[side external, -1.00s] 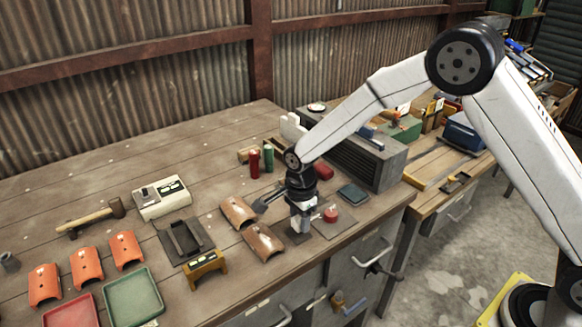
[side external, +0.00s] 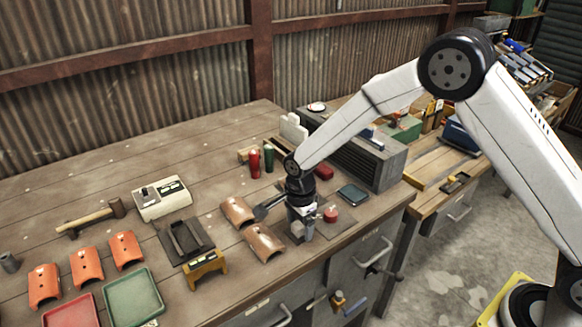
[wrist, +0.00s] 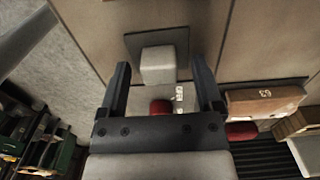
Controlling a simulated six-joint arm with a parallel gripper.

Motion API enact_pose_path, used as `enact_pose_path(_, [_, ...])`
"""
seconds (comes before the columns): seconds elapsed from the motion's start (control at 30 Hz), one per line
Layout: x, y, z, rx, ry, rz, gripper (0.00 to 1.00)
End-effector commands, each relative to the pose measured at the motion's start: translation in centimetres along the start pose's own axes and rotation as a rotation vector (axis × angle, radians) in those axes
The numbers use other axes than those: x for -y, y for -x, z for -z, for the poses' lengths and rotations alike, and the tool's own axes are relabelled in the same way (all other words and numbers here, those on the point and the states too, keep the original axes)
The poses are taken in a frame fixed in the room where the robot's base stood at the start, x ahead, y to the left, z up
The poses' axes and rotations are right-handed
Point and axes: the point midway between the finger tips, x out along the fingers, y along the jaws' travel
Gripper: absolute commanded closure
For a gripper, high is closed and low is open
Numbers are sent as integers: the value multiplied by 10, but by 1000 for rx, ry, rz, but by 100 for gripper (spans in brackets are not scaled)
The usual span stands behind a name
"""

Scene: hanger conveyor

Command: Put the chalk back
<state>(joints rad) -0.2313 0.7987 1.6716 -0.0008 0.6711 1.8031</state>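In the wrist view a pale grey-white block, which looks like the chalk (wrist: 158,65), stands on a dark square plate (wrist: 134,40). My gripper (wrist: 160,68) is open, with one finger to each side of the block in the picture and a gap on both sides. I cannot tell whether the fingertips reach down to the block's level. In the side view my gripper (side external: 301,234) points down over the dark plate near the bench's front edge. The block is hard to separate from the gripper there.
A red knob-like piece (side external: 331,215) stands just right of my gripper. Orange curved pieces (side external: 264,242) lie to its left, and a dark-headed tool (side external: 262,211) lies close behind. A grey ribbed box (side external: 372,160) stands at the back right. The bench's back left is clear.

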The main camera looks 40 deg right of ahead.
Motion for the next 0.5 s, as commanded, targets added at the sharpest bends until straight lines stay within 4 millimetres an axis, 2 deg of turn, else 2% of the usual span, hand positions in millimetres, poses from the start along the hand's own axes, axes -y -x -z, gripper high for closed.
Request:
enact_pose_path(0.27, [0, 3, 0, 0, 0, 1, 16])
enact_pose_path(0.5, [0, 22, 0, 0, 0, 2, 16])
